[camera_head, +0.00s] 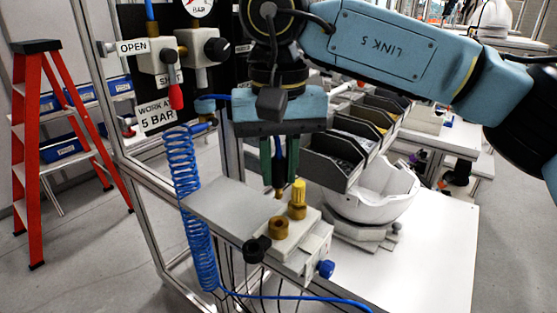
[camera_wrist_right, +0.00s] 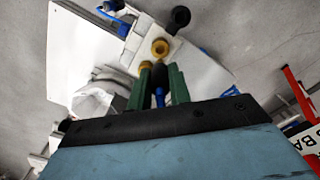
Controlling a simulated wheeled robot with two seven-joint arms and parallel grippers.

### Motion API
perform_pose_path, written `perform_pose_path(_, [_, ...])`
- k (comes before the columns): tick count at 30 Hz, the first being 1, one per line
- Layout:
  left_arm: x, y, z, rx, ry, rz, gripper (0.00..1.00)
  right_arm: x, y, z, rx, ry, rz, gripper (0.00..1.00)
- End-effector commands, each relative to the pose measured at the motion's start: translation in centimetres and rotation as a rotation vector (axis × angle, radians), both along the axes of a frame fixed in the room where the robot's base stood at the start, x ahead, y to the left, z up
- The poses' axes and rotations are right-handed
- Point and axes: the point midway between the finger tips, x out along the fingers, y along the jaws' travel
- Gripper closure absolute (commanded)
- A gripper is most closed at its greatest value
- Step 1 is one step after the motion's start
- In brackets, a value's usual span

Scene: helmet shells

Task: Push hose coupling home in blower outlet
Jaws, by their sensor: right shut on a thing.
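My right gripper (camera_head: 278,160) comes down from above with two green fingers, shut on a dark hose coupling (camera_head: 280,178) with a brass-coloured tip pointing down. In the right wrist view the dark coupling (camera_wrist_right: 159,75) sits between the green fingers, with a blue part behind it. The white blower block (camera_head: 312,246) stands at the table edge below. A round brass fitting (camera_head: 279,228), seemingly the outlet, is on its top; it also shows in the wrist view (camera_wrist_right: 160,48). The coupling's tip appears above and apart from this fitting. My left gripper is not in view.
A taller brass fitting (camera_head: 298,198) rises beside the outlet. A black knob (camera_head: 256,248) and blue knob (camera_head: 326,268) stick out of the block. A white helmet shell (camera_head: 375,190) is to the right, below grey bins (camera_head: 332,172). A coiled blue hose (camera_head: 183,175) hangs left.

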Motion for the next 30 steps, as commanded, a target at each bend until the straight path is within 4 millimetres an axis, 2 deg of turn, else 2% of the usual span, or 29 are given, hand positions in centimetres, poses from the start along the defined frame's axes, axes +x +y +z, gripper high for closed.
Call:
perform_pose_path(21, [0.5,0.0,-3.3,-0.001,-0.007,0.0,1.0,0.0,0.0,-5.3,0.001,0.0,0.0,1.0])
perform_pose_path(30, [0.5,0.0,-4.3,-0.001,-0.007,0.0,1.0,0.0,0.0,-6.8,0.0,-0.001,-0.001,1.0])
